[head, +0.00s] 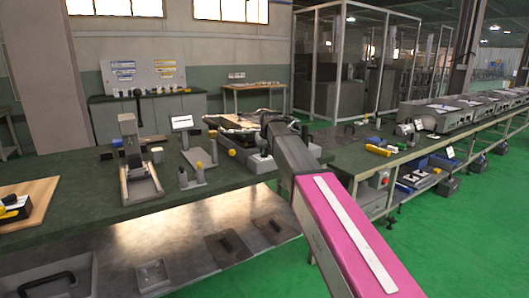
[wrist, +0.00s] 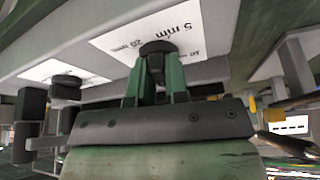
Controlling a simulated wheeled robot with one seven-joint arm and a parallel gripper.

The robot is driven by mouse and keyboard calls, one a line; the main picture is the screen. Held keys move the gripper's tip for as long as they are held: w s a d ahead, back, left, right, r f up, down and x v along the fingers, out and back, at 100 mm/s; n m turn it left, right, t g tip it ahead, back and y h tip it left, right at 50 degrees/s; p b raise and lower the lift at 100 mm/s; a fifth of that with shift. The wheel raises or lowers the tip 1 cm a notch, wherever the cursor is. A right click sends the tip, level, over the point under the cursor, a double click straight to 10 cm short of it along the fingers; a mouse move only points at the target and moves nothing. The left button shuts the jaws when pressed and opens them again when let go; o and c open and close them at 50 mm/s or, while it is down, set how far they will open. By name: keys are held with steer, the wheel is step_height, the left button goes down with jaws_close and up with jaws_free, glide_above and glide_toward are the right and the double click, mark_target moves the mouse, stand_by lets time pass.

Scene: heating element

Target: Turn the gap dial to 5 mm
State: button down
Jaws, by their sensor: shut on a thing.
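In the wrist view a dark round dial knob (wrist: 158,47) sits on a white label plate (wrist: 207,38). The plate reads "5 mm" above the knob, with smaller, partly legible marks to its left and right. My gripper (wrist: 156,78), with green fingers, is shut on the dial's knob from below in the picture. I cannot tell which mark the dial points at. In the head view my arm hides the gripper and the dial, at the fixture (head: 237,152) on the green bench.
A second dark knob (wrist: 66,84) with its own white label is left of the dial in the wrist view. In the head view a lever press (head: 137,165) and a small screen (head: 183,122) stand left of the fixture. A conveyor line runs along the right.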

steer(key=n, duration=0.2)
steer(key=n+g+y, duration=0.1)
steer(key=n, duration=0.1)
steer(key=shift+w+n+y, duration=0.1)
steer(key=shift+n+y, duration=0.2)
steer(key=n+g+y, duration=0.1)
steer(key=n, duration=0.3)
steer(key=shift+d+n, duration=0.1)
steer(key=shift+n, duration=0.2)
steer(key=n+g, duration=0.2)
steer(key=n, duration=0.2)
steer(key=shift+w, duration=0.15)
steer(key=n+g, duration=0.2)
steer(key=n, duration=0.3)
steer(key=c, duration=1.1)
jaws_free()
steer(key=v, duration=1)
steer(key=shift+d+r, duration=0.1)
steer(key=shift+r, duration=0.3)
